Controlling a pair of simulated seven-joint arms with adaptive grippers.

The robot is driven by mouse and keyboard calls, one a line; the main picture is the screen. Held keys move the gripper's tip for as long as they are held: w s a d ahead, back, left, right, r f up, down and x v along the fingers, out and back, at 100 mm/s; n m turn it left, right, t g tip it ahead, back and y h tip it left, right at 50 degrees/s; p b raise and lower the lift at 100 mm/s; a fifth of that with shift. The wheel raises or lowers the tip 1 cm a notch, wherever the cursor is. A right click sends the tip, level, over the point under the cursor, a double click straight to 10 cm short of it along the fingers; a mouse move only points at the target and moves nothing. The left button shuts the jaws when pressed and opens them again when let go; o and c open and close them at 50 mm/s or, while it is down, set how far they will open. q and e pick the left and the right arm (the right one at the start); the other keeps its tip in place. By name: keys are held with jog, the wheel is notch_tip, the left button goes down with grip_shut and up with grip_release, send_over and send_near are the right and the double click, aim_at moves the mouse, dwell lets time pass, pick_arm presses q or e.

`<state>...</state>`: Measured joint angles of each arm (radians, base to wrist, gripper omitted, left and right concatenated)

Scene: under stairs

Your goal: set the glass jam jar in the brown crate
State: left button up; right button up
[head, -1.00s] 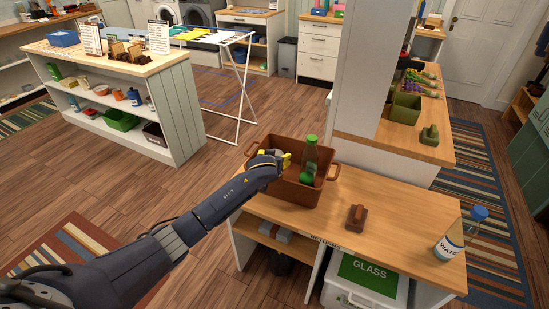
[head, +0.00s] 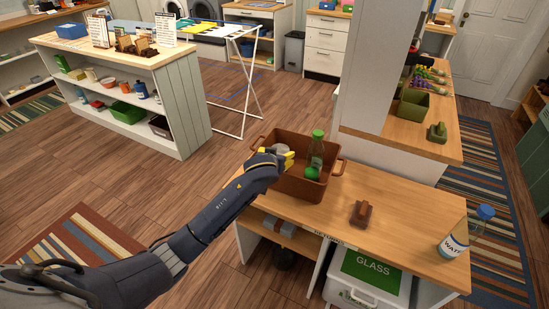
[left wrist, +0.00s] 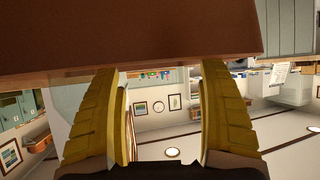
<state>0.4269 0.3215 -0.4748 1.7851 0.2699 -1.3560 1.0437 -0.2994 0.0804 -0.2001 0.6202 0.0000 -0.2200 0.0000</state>
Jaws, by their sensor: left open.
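The brown crate (head: 299,187) stands on the wooden counter at the centre of the head view. My left gripper (head: 289,159) is at the crate's left side, its yellow fingertips over the opening. A pale grey round top (head: 281,148) shows just behind the fingers; it may be the jam jar, but most of it is hidden. In the left wrist view my left gripper's yellow fingers (left wrist: 160,115) are spread apart with no clear object between them. A brown surface, likely the crate (left wrist: 150,35), fills the top of that view. My right gripper is not in view.
A green-capped glass bottle (head: 316,150) stands in the crate, with a round green shape (head: 312,173) at its base.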

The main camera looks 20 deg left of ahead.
pick_arm(q)
jog(key=shift+v, duration=1.65)
jog(key=shift+w+r, duration=0.1)
